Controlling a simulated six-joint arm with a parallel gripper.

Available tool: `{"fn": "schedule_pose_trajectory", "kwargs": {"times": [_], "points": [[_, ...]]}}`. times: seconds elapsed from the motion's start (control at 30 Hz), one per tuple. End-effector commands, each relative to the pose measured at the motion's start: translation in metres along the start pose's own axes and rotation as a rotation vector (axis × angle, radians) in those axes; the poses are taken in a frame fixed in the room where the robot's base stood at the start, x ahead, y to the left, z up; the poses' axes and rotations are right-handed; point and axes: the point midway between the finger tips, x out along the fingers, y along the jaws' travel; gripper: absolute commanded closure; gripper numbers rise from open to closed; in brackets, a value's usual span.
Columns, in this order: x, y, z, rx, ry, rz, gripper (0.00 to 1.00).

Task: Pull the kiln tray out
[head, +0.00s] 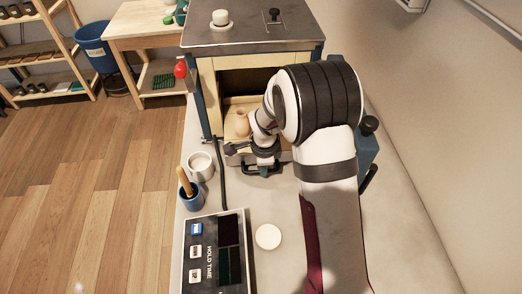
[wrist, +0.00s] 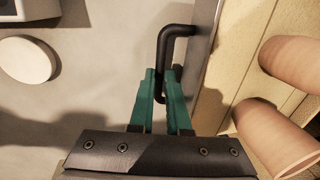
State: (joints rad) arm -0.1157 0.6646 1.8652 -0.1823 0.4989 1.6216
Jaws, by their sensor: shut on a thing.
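The kiln (head: 262,45) stands open at the front in the head view. The kiln tray (wrist: 240,50) shows as a pale slab with a grey metal front at the right of the wrist view; in the head view it lies at the kiln mouth, largely hidden by my arm. Its black bar handle (wrist: 178,30) also shows in the head view (head: 247,170). My gripper (wrist: 163,72) has its green fingers shut on the handle, one on each side of the bar. Two clay pots stand on the tray, a nearer one (wrist: 270,135) and another (wrist: 292,60); one shows in the head view (head: 242,122).
A white cup (head: 200,165) and a blue pot with a wooden-handled tool (head: 188,190) stand left of the tray. A control box (head: 215,255) and a white disc (head: 268,237) lie in front. Some bench between disc and tray is clear. A wall is right.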

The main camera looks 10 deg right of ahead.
Motion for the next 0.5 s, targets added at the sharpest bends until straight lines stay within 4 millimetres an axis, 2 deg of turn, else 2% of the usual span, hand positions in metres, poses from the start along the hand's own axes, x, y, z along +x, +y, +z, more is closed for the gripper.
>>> {"fn": "schedule_pose_trajectory", "kwargs": {"times": [0.1,0.23,0.5], "points": [[-0.003,0.018,-0.001,0.001,0.0,0.002,1.0],[-0.006,0.031,-0.001,0.001,0.0,0.002,1.0],[-0.007,0.04,-0.001,0.001,0.001,0.001,1.0]]}}
